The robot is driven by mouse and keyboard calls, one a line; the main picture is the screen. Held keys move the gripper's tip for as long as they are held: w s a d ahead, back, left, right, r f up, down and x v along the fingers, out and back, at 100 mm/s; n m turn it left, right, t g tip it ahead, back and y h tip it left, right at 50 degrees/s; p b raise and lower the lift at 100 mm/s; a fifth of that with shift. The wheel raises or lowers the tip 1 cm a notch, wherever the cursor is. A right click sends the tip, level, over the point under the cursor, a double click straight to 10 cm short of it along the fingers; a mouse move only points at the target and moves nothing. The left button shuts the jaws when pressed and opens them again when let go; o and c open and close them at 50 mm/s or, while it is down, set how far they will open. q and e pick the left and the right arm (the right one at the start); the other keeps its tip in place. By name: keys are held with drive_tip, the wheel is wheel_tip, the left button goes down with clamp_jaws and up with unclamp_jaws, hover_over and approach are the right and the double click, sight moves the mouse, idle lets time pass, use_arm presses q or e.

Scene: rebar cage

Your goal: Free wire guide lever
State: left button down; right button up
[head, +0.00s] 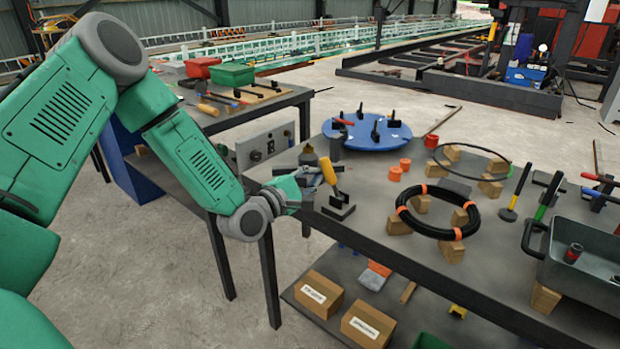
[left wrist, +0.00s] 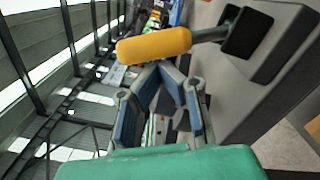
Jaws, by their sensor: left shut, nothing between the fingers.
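The lever has a yellow handle (head: 327,170) rising from a dark block (head: 338,207) at the near left corner of the grey table. My left gripper (head: 314,182) is right beside the handle, on its left, empty. In the left wrist view the yellow handle (left wrist: 153,46) lies across, just past the shut fingertips (left wrist: 161,68). A grey rod joins it to the dark block (left wrist: 247,33). The handle is not between the fingers; I cannot tell whether they touch it. My right gripper is not in view.
On the grey table (head: 370,215) are a blue round plate (head: 367,133), a black coil with orange bands (head: 437,213), a thin ring and a grey bin (head: 585,262). A side table (head: 250,112) with tools stands behind. Cardboard boxes (head: 319,293) lie on the lower shelf.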

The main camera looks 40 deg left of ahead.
sight(329, 169)
use_arm(q)
drive_tip(key=shift+a, duration=0.15)
drive_tip(key=shift+d+r+m, duration=0.25)
drive_tip(key=shift+d+m, duration=0.1)
drive_tip(key=shift+m, duration=0.05)
drive_tip(key=shift+r+m+p, duration=0.1)
drive_tip(key=shift+m+p, duration=0.2)
drive_tip(key=shift+p, duration=0.05)
drive_tip(key=shift+d+r, duration=0.1)
drive_tip(key=shift+d, duration=0.05)
drive_tip(key=d+m, duration=0.1)
drive_tip(key=m, duration=0.1)
drive_tip(key=d+r+m+p, duration=0.1)
drive_tip(key=m, duration=0.1)
drive_tip(key=shift+s+d+r, duration=0.15)
drive_tip(key=shift+r, duration=0.05)
drive_tip(key=d+m, duration=0.1)
drive_tip(key=m, duration=0.1)
drive_tip(key=shift+d+r+m+p, duration=0.15)
drive_tip(key=shift+d+m+p, duration=0.15)
drive_tip(key=shift+d+p, duration=0.1)
drive_tip(key=shift+s+d+m, duration=0.1)
drive_tip(key=shift+d+m, duration=0.65)
drive_tip(key=shift+m, duration=0.45)
drive_tip(key=shift+d, duration=0.3)
